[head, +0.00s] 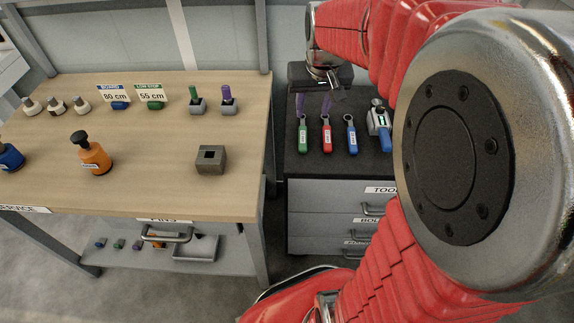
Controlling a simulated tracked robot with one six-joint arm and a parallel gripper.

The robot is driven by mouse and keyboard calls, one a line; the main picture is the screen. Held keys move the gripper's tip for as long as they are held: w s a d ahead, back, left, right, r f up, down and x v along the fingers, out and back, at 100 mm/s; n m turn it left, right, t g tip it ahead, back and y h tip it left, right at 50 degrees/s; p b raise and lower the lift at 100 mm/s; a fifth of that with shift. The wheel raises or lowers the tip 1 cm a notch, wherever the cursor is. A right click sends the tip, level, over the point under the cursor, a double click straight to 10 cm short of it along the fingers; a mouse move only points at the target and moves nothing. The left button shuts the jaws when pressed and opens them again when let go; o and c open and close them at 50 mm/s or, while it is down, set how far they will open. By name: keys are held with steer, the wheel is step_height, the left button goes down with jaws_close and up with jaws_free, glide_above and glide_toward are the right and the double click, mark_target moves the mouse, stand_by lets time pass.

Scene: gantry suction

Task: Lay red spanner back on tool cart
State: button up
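The red spanner (326,138) lies on the dark top of the tool cart (310,170), between a green spanner (302,137) and a blue spanner (351,138). Its handle points toward the cart's front edge. My gripper (333,93) is above the rear part of the cart top, beyond the spanner heads. It looks apart from the red spanner's handle. The gripper is small and dark here, so its finger opening is unclear. Two purple shapes (300,104) show just beyond the green and red spanner heads; I cannot tell what they are.
Another blue-handled tool (381,128) lies right of the spanners. My arm hides the cart's right side. Left is a wooden table (150,195) with pins, signs, an orange bottle-like object (92,155) and a grey square block (211,160). A gap separates table and cart.

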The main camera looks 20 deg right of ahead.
steer(key=s+a+r+n+t+y, duration=0.1)
steer(key=s+a+r+n+t, duration=0.1)
steer(key=s+a, duration=1.2)
steer(key=s+r+n, duration=0.1)
steer(key=s, duration=0.2)
steer(key=shift+a+n, duration=0.3)
steer(key=shift+a, duration=0.1)
steer(key=shift+s, duration=0.1)
